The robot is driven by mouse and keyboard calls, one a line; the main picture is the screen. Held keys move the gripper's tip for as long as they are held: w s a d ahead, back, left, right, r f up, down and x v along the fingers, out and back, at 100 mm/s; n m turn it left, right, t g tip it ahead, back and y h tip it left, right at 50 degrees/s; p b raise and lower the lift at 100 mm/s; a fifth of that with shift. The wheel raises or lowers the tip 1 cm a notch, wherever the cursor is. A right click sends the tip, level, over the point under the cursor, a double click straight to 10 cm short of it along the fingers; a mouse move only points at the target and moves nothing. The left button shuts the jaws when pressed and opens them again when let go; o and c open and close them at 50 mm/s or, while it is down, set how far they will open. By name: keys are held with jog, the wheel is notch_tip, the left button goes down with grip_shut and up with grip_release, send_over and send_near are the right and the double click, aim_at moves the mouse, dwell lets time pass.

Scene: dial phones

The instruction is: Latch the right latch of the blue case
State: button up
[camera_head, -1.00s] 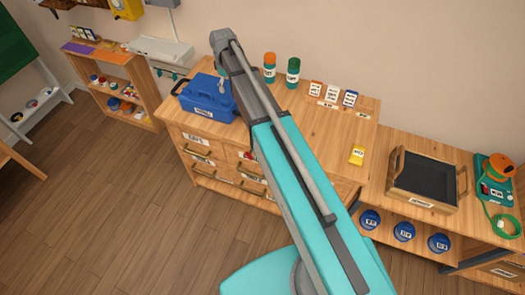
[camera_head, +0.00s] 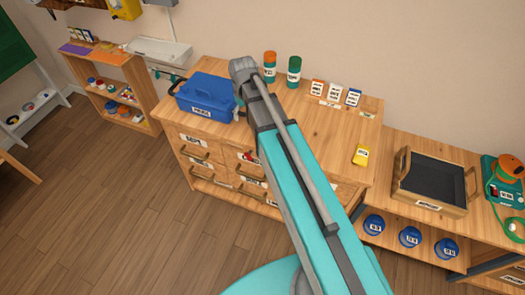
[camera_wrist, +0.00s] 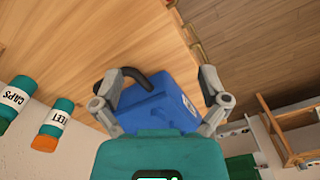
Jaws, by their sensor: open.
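The blue case (camera_head: 205,92) stands on the wooden counter with its lid down and a white label on its front. My gripper (camera_head: 240,108) is at the right end of the case, partly hidden by my arm. In the wrist view, the open gripper (camera_wrist: 160,80) has one finger on each side of the blue case (camera_wrist: 160,108), with nothing visibly held. The case's dark handle (camera_wrist: 138,80) shows near the left finger. I cannot tell whether the fingers touch the case. The right latch cannot be made out; my arm and gripper cover that end.
Two bottles, orange-capped (camera_head: 269,67) and green-capped (camera_head: 293,71), stand behind my arm near the wall. Small boxes (camera_head: 334,93), a yellow packet (camera_head: 360,155) and a dark tray (camera_head: 433,180) are farther right. The counter's front edge runs close to the case.

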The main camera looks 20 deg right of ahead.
jog(key=s+d+f+m+b, duration=0.1)
jog(key=s+f+m+b, duration=0.1)
jog(key=s, duration=0.4)
jog(key=s+d+f+m+b, duration=0.1)
jog(key=s+f+m+b, duration=0.1)
jog(key=s, duration=0.4)
jog(key=shift+s+d+f+m+b, duration=0.25)
jog(key=shift+d+f+m+b, duration=0.1)
jog(key=shift+f+b, duration=0.55)
jog(key=shift+f, duration=0.1)
jog(key=shift+s, duration=0.1)
